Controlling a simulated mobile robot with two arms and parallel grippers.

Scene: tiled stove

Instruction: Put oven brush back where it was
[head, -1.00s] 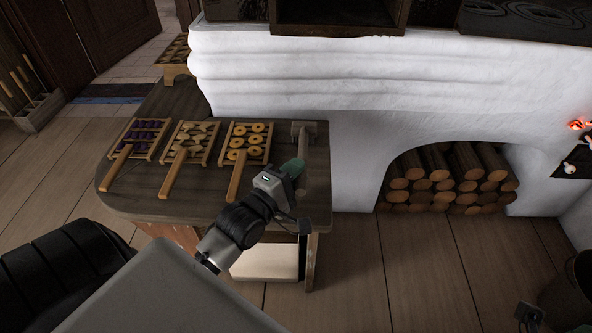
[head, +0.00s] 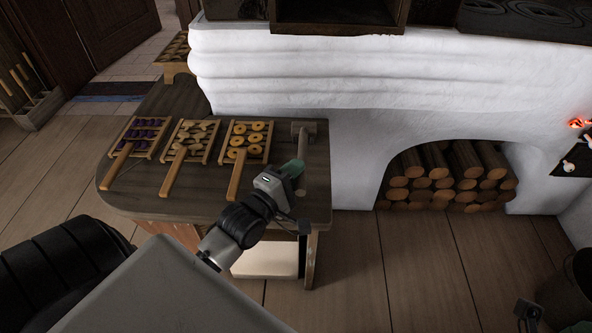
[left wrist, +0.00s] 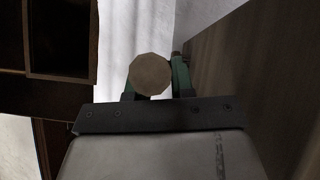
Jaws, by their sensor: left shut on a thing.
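The oven brush (head: 304,130) shows at the right end of the dark wooden side table (head: 150,203), its blocky head toward the white stove wall and its handle pointing toward me. My left gripper (head: 293,170) is shut on the handle, with green fingers around it. In the left wrist view the round handle end (left wrist: 150,74) sits between the two fingers. I cannot tell whether the brush touches the tabletop. A small part of what seems to be my right gripper (head: 528,312) shows at the bottom right corner; its fingers are not clear.
Three long-handled wooden racks (head: 247,143) with rings and other pieces lie on the table left of the brush. The white stove (head: 350,75) rises behind, with a log niche (head: 445,175) at right. A dark bucket (head: 570,290) stands at the lower right. Floor before the niche is clear.

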